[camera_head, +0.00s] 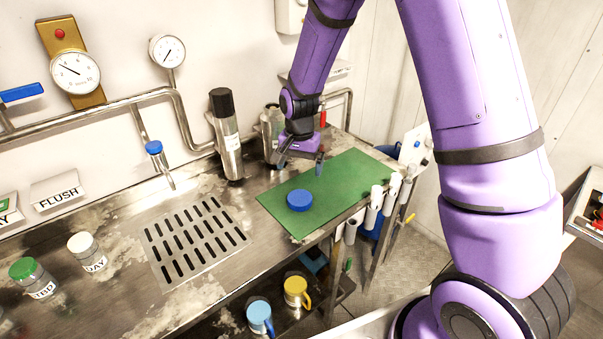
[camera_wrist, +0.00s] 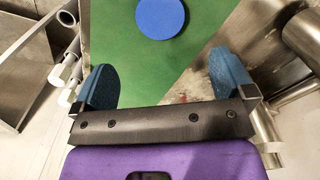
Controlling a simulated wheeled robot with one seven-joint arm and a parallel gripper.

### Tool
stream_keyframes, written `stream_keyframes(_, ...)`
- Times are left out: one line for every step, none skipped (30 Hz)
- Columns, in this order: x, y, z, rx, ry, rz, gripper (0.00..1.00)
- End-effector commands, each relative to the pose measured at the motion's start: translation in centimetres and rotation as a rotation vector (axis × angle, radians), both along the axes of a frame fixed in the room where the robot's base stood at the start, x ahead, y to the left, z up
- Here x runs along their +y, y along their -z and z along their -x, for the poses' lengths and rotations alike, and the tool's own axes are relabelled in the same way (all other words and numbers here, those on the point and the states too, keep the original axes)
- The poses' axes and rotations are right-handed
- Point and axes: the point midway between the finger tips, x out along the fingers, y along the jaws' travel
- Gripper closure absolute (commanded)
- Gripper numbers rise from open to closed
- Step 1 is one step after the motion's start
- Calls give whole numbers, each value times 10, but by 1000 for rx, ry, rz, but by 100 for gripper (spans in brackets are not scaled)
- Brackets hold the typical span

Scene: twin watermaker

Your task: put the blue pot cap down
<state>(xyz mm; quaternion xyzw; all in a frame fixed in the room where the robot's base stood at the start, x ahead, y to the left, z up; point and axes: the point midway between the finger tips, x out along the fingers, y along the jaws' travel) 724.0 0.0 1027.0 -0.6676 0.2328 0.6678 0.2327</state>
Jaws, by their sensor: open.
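The blue pot cap (camera_head: 299,200) is a round blue disc lying flat on the green mat (camera_head: 345,180). It also shows near the top of the wrist view (camera_wrist: 162,18), on the green mat (camera_wrist: 118,45). My gripper (camera_head: 302,165) is open and empty above the back edge of the mat. Its two blue fingertips in the wrist view (camera_wrist: 163,82) are wide apart, with the cap ahead of them and not between them. The cap and the fingers are apart.
A steel cylinder with a black top (camera_head: 227,135) and a metal canister (camera_head: 271,130) stand behind the mat. A drain grate (camera_head: 195,240) lies to its left. White tubes (camera_head: 375,205) line the counter's right edge. Labelled jars (camera_head: 35,278) stand at far left. Mugs (camera_head: 296,291) sit below the counter.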

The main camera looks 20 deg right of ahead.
Motion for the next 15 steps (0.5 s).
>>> stream_keyframes(0, -3, 0, -1, 0, 0, 0)
stream_keyframes(0, -3, 0, -1, 0, 0, 0)
stream_keyframes(0, -4, 0, -1, 0, 0, 0)
stream_keyframes(0, -4, 0, -1, 0, -1, 0)
stream_keyframes(0, -5, 0, -1, -1, 0, 0)
stream_keyframes(0, -6, 0, -3, -2, 0, 0)
stream_keyframes(-1, -9, 1, -5, -4, -1, 0)
stream_keyframes(-1, -12, 2, -8, -8, -2, 0)
stream_keyframes(-2, -19, 3, -15, -16, -5, 0)
stream_keyframes(-3, -26, 5, -21, -24, -6, 0)
stream_keyframes(-4, -34, 7, -29, -33, -8, 0)
stream_keyframes(-6, -46, 11, -41, -49, -10, 0)
stream_keyframes(-8, -56, 14, -51, -62, -12, 0)
stream_keyframes(-10, -67, 18, -62, -76, -14, 0)
stream_keyframes(-13, -81, 24, -75, -95, -16, 0)
